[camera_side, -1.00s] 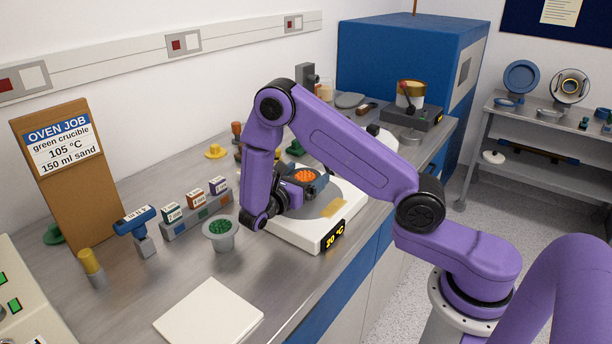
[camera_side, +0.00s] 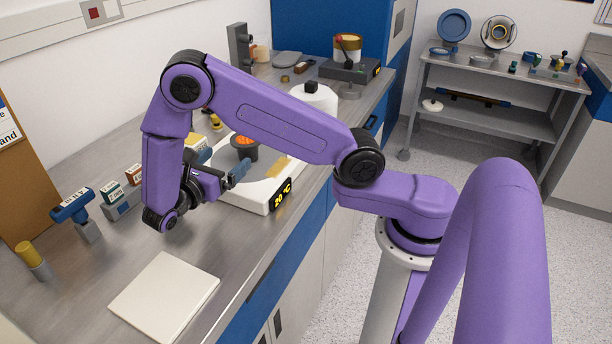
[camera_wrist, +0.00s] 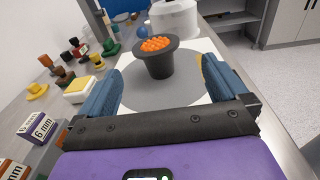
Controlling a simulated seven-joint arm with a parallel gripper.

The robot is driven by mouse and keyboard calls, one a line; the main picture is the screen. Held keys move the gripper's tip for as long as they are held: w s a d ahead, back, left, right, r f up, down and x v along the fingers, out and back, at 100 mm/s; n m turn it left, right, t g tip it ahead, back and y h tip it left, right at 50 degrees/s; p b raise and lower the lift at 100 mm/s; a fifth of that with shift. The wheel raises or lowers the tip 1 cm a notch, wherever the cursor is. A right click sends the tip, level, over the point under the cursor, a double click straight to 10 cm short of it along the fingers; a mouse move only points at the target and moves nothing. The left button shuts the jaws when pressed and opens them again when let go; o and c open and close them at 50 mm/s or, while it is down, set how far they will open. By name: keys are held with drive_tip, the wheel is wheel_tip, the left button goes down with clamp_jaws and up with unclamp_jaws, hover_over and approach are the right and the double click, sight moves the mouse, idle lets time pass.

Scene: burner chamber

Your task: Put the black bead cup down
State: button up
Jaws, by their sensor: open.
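The black bead cup (camera_side: 244,153), filled with orange beads, stands upright on the white plate unit (camera_side: 246,196) whose display reads 20 °C. In the wrist view the black bead cup (camera_wrist: 158,66) rests on the unit's round grey disc (camera_wrist: 182,92). My gripper (camera_side: 220,158) is open with its blue fingers apart. In the wrist view my gripper (camera_wrist: 163,80) has one finger on each side, and the cup stands beyond and between them, apart from both. Nothing is held.
A white flat slab (camera_side: 165,296) lies at the bench front. A blue handheld tool (camera_side: 72,205) and small labelled boxes (camera_wrist: 40,127) stand left. A white lidded vessel (camera_wrist: 174,20) stands behind the cup. A yellow-topped block (camera_wrist: 83,88) is left of the plate unit.

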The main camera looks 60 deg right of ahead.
drive_tip(key=s+a+r+m+y, duration=0.2)
drive_tip(key=s+y, duration=0.6)
drive_tip(key=s, duration=0.5)
drive_tip(key=s+a+r+m+y, duration=0.1)
drive_tip(key=s+r+m+y, duration=0.2)
drive_tip(key=s+y, duration=0.6)
drive_tip(key=s, duration=0.5)
drive_tip(key=shift+s+a+r+m+y, duration=0.15)
drive_tip(key=shift+a+r+m+y, duration=0.15)
drive_tip(key=shift+a+r, duration=0.1)
